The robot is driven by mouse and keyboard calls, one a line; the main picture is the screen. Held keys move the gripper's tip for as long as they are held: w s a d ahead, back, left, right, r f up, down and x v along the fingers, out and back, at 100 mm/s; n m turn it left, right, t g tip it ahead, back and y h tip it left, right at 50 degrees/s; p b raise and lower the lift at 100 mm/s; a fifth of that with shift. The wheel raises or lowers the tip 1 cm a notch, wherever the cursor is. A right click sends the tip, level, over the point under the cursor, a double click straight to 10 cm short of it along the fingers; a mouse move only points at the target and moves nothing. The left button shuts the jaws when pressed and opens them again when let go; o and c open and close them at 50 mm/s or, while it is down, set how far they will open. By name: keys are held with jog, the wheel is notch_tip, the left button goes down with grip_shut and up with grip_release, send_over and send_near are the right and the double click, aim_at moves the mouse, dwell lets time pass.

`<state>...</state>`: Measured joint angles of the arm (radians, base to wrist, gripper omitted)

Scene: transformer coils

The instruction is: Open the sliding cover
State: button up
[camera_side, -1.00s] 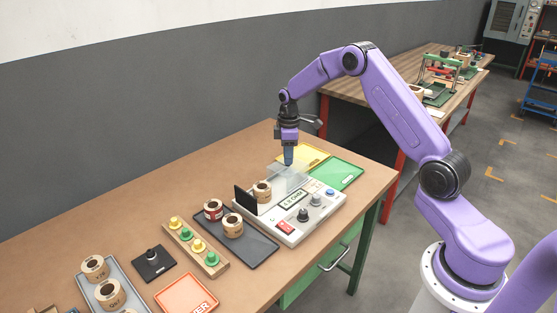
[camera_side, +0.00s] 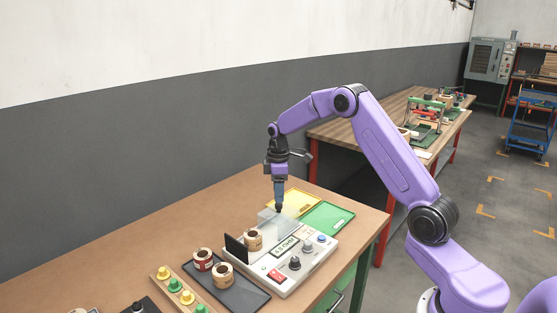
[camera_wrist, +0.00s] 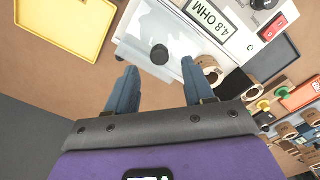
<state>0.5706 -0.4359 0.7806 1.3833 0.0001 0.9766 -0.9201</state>
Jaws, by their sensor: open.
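The sliding cover is a clear panel with a round black knob (camera_wrist: 159,54) in the wrist view. In the side view the clear cover (camera_side: 268,217) lies on the back left part of the white tester (camera_side: 272,277), beside a coil (camera_side: 253,239) and an upright black plate (camera_side: 236,248). My gripper (camera_side: 279,208) points down over the cover. In the wrist view my gripper (camera_wrist: 159,76) is open, its two blue fingers apart and nothing between them. The knob shows just beyond the fingertips, between their lines. I cannot tell the height gap.
A yellow tray (camera_side: 292,201) and a green tray (camera_side: 328,217) lie behind the tester. A dark tray (camera_side: 250,296) with two coils (camera_side: 222,275) is in front left. The tester's display (camera_wrist: 210,20) reads 4.8 OHM.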

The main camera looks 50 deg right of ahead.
notch_tip(320, 180, up, 13)
jog(key=shift+r, duration=0.2)
dwell(0.5)
jog(key=s+a+n, duration=0.2)
jog(key=s+a, duration=1.4)
jog(key=a, duration=0.3)
jog(key=s+f, duration=0.2)
jog(key=s, duration=1)
jog(key=s+f+n, duration=0.1)
jog(key=s+f, duration=0.1)
jog(key=s, duration=1)
jog(key=shift+s+d+f+n, duration=0.15)
jog(key=shift+s+f+n, duration=0.1)
jog(key=shift+s+n, duration=0.1)
